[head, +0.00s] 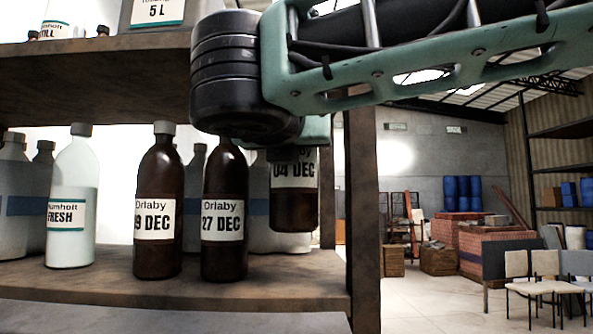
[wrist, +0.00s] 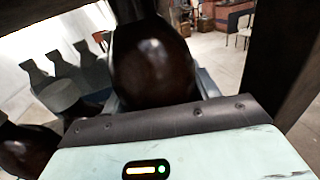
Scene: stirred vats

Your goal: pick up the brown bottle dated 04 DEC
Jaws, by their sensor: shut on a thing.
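The brown bottle dated 04 DEC (head: 294,207) hangs below my arm in the head view, at the right end of the shelf. Its base is higher than the bases of the other brown bottles, clear of the shelf board. Its label shows partly, and its top is hidden behind my arm. In the wrist view the dark bottle (wrist: 152,68) fills the space between the jaws of my gripper (wrist: 160,100), which is shut on it. The bottle looks upright in the head view.
Brown bottles dated 27 DEC (head: 225,258) and, partly readable, 9 DEC (head: 158,259) stand to its left. A white FRESH bottle (head: 73,180) is further left. Pale bottles stand behind. A shelf post (head: 361,210) is close at right; an upper shelf (head: 100,75) runs above.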

